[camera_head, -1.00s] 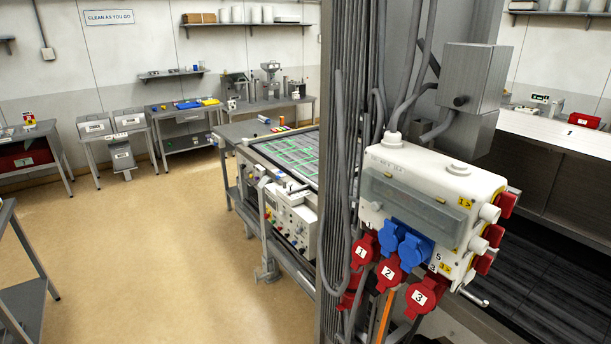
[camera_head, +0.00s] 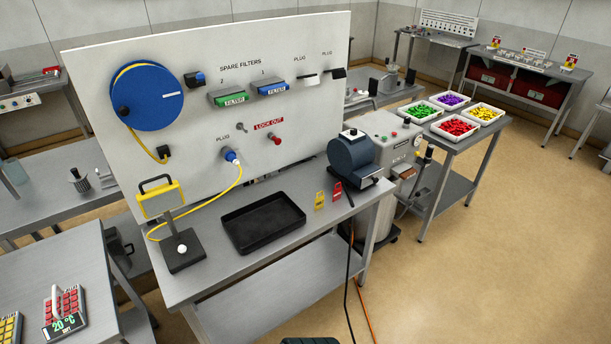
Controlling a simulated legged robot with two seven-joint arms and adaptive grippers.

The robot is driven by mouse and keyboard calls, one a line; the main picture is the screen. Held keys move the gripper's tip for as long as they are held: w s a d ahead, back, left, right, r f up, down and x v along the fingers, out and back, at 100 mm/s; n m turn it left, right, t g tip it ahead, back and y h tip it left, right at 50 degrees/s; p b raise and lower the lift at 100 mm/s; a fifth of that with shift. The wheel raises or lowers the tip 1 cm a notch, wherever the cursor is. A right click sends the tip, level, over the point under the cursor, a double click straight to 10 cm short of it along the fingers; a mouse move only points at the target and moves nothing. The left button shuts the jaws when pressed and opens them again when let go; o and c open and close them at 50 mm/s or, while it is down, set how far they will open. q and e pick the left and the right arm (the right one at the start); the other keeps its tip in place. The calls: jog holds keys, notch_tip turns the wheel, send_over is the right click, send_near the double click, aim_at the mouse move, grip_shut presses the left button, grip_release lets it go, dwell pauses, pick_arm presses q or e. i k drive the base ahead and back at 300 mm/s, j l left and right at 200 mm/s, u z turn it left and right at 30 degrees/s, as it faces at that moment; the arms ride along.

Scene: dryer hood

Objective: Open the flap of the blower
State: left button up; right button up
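A dark blue-grey machine with a rounded body (camera_head: 352,157), which looks like the blower, stands at the right end of a grey workbench (camera_head: 215,215). A short box-shaped outlet sticks out low on its right side. I cannot make out a separate flap or whether one is open or shut. Neither of my grippers shows. A small dark piece at the bottom edge cannot be identified.
A white panel (camera_head: 215,75) with a blue cable reel (camera_head: 148,95) and filters stands behind the bench. A black tray (camera_head: 262,222) and a red tag (camera_head: 337,191) lie on it. Cables hang at the bench's right front. The floor at the right is clear.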

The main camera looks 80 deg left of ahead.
aim_at(374, 180)
jog(key=u, duration=2.15)
jog(key=i+l+u, duration=0.15)
